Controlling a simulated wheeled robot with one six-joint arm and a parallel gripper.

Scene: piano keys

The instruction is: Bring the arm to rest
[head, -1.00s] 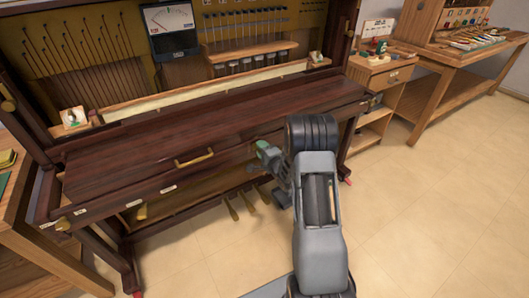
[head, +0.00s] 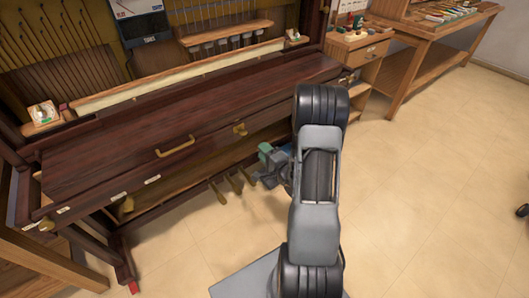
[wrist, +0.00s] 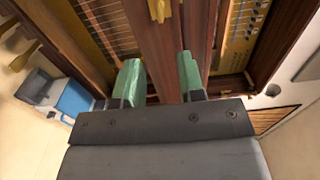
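My arm rises from the bottom of the head view and folds over in front of the piano. My gripper (wrist: 160,82) shows in the wrist view with its two green-tipped fingers apart and nothing between them. In the head view only part of the gripper (head: 266,154) shows, to the left of my arm and in front of the piano's lower edge. The dark wooden piano (head: 110,160) has its lid closed over the keys, with a brass handle (head: 175,147) on the front. Some of the piano's right side is hidden behind my arm.
Brass pedals (head: 232,184) stick out beneath the piano. A small wooden cabinet (head: 362,60) stands at its right end, with a workbench (head: 420,35) beyond. Another wooden bench (head: 45,255) is at the lower left.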

